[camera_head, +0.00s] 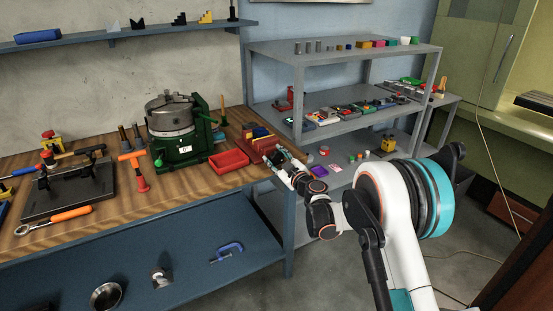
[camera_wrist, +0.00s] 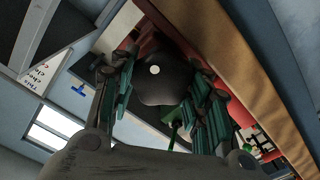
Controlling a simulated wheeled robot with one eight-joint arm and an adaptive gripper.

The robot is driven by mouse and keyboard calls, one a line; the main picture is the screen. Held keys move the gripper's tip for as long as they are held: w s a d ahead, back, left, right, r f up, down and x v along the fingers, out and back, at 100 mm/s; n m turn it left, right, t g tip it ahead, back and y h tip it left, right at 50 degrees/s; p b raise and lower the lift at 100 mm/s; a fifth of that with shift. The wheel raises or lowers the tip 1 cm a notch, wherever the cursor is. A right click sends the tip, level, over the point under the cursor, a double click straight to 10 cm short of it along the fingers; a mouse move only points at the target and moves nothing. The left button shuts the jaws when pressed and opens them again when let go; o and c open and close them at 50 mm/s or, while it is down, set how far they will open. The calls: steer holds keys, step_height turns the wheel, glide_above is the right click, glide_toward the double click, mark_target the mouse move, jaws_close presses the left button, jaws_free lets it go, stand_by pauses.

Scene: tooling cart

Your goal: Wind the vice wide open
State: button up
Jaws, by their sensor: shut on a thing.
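The red vice (camera_head: 262,145) sits at the right end of the wooden bench, with its near end partly hidden by my gripper (camera_head: 285,160). In the wrist view my gripper (camera_wrist: 164,92) has its green-padded fingers on either side of a dark rounded knob (camera_wrist: 160,72) with a white dot, which appears to be the vice's handle. The fingers are shut on it. Red vice body (camera_wrist: 185,40) shows behind the knob. The jaw gap cannot be made out clearly in either view.
A red tray (camera_head: 229,161) and a green machine with a round chuck (camera_head: 172,122) stand left of the vice. The grey shelf unit (camera_head: 340,58), holding many small parts, stands behind and right. The bench edge (camera_wrist: 265,70) runs close beside my gripper.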

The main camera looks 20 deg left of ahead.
stand_by(0.4)
steer(key=o, duration=1.1)
steer(key=shift+c, duration=0.2)
